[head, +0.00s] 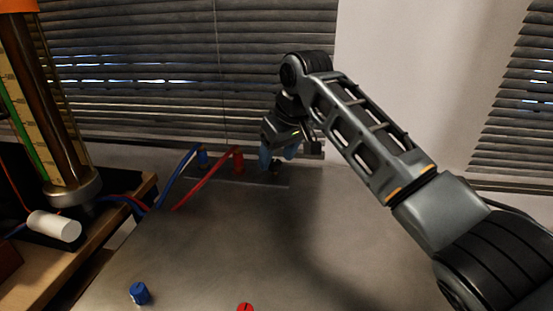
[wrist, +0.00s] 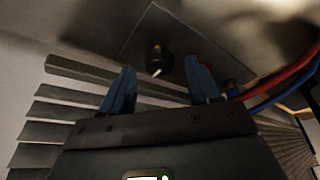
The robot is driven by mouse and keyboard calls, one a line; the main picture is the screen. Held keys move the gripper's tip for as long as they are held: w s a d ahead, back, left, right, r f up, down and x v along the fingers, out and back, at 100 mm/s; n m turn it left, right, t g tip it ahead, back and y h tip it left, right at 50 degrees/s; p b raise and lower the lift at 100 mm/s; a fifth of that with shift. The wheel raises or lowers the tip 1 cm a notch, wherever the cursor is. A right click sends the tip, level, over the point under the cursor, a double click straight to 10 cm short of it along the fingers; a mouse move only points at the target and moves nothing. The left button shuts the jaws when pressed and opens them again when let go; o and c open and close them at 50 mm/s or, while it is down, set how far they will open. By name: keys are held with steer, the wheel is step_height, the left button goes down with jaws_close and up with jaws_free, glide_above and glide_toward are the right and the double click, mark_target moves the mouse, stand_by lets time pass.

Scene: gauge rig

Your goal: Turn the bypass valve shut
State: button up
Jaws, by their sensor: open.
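My gripper (head: 278,161) is at the back of the metal bench, its two blue fingers pointing down. In the wrist view my gripper (wrist: 161,66) is open and empty. A black knob with a white pointer mark (wrist: 156,55) stands on a dark plate and shows between and beyond the fingertips, with gaps on both sides. It appears to be the bypass valve, though no label is readable. The white mark slants toward the lower left in the wrist view. In the head view the fingers largely hide this knob.
A blue fitting (head: 203,159) and a red fitting (head: 238,162), with hoses, stand left of my gripper. A blue knob (head: 139,293) and a red knob (head: 245,307) sit at the bench's front. A gauge column (head: 62,130) stands left. Window blinds (head: 180,70) are behind. The bench middle is clear.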

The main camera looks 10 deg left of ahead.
steer(key=shift+w+a+f, duration=0.15)
steer(key=shift+w+f, duration=0.05)
steer(key=shift+f, duration=0.45)
steer(key=c, duration=1)
steer(key=shift+c, duration=0.2)
